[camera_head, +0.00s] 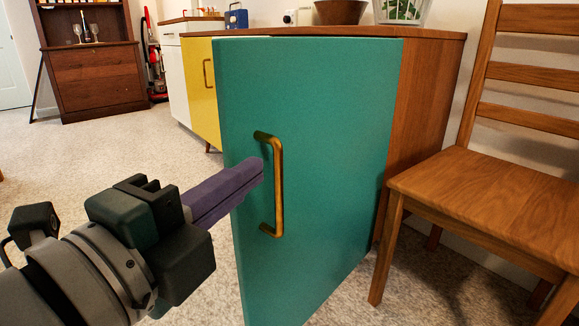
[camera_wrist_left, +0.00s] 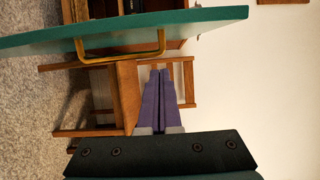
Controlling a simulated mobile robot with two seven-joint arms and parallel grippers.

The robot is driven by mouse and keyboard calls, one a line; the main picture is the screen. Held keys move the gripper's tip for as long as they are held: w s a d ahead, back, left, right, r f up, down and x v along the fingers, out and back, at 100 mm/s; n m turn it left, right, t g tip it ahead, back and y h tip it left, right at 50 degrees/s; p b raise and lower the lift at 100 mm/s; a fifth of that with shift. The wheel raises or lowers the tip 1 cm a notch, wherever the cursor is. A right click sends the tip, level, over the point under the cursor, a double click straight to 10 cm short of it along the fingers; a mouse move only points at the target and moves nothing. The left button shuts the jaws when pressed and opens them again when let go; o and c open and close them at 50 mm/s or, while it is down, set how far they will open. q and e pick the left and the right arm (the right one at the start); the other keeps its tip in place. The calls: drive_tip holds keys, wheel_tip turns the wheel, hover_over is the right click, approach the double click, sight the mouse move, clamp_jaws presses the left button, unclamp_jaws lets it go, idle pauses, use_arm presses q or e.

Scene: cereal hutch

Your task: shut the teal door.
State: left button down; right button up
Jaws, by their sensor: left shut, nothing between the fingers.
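The teal door (camera_head: 330,130) stands partly open on the wooden cabinet (camera_head: 425,110), its outer face toward me. In the left wrist view the door (camera_wrist_left: 200,20) shows nearly edge-on, with part of the cabinet's inside beyond it. A brass bar handle (camera_head: 278,190) is on the door; it also shows in the left wrist view (camera_wrist_left: 120,58). My left gripper (camera_head: 258,170) has purple fingers, shut and empty. In the head view its tips lie just left of the handle; in the left wrist view the fingers (camera_wrist_left: 161,75) appear apart from it. My right gripper is not in view.
A wooden chair (camera_head: 490,190) stands close to the right of the cabinet. A yellow door (camera_head: 203,90) is at the cabinet's left. A brown bowl (camera_head: 340,11) and a plant pot (camera_head: 402,12) sit on top. Carpet (camera_head: 90,160) is clear at left.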

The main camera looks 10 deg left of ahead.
sight(230, 158)
use_arm(q)
drive_tip(key=w+b, duration=0.1)
drive_tip(key=w, duration=0.2)
drive_tip(key=shift+f, duration=0.15)
drive_tip(key=shift+w+a+b, duration=0.2)
drive_tip(key=shift+a+b, duration=0.05)
drive_tip(key=shift+a, duration=0.25)
drive_tip(key=shift+w+a+b, duration=0.2)
drive_tip(key=shift+a+b, duration=0.05)
drive_tip(key=shift+a, duration=0.25)
drive_tip(key=shift+w+a, duration=0.15)
drive_tip(key=shift+a, duration=0.35)
drive_tip(key=shift+r, duration=0.2)
